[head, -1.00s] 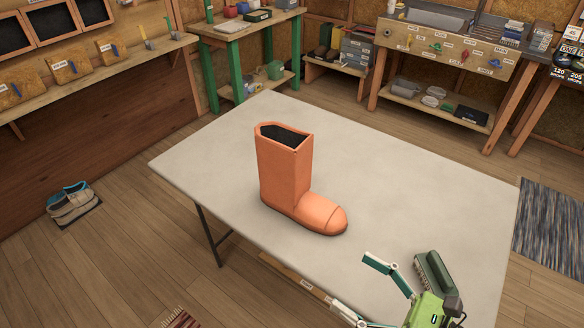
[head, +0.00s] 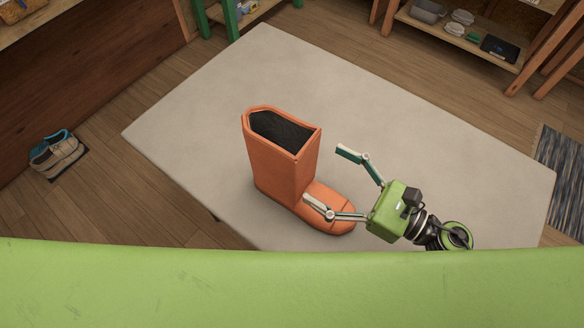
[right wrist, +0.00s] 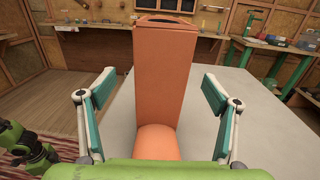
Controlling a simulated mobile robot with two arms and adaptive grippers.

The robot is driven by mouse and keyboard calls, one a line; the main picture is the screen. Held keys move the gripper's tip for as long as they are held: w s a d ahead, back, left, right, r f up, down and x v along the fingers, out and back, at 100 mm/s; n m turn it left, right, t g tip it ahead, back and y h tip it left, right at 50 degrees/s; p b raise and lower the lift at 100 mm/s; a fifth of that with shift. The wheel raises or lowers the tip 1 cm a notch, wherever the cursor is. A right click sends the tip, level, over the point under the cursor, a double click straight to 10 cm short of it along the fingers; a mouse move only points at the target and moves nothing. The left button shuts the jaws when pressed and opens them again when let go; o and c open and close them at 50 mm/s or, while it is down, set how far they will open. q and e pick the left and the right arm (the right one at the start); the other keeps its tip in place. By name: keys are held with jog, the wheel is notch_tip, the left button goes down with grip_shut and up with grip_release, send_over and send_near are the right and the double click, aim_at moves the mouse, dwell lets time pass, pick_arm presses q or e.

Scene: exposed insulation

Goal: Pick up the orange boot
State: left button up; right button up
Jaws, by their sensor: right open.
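The orange boot (head: 285,165) stands upright on the pale table (head: 400,140), its dark opening up and its toe to the lower right in the head view. My right gripper (head: 330,178) is open, its fingers spread at the toe end. One finger overlaps the toe in the picture, and the other is beyond it. In the right wrist view the boot shaft (right wrist: 165,75) stands straight ahead between the two open fingers (right wrist: 155,92), with clear gaps on both sides. The toe is partly hidden by my green gripper body. My left gripper is not seen in the head view.
The rest of the tabletop is bare. A pair of shoes (head: 57,152) lies on the floor at left. A shelf with small containers (head: 460,28) stands beyond the table, and a striped rug (head: 563,180) lies at right. My green body fills the bottom of the head view.

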aim_at(309, 162)
jog(key=x, duration=0.3)
jog(key=shift+w+r+p, duration=0.1)
jog(key=shift+w+p, duration=0.05)
jog(key=shift+p, duration=0.25)
jog(key=shift+p+x, duration=0.4)
jog(key=shift+x, duration=0.5)
pick_arm(q)
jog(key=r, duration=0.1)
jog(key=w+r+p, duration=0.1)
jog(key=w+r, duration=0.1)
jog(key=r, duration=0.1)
jog(key=shift+p, duration=0.4)
pick_arm(e)
jog(key=x, duration=0.2)
jog(key=f+x, duration=0.1)
jog(key=x, duration=0.1)
jog(key=shift+a, duration=0.1)
jog(key=c, duration=1.9)
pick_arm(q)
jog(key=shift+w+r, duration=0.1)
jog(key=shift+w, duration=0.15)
pick_arm(e)
jog(key=shift+w+r, duration=0.1)
jog(key=shift+r, duration=0.05)
jog(key=c, duration=0.3)
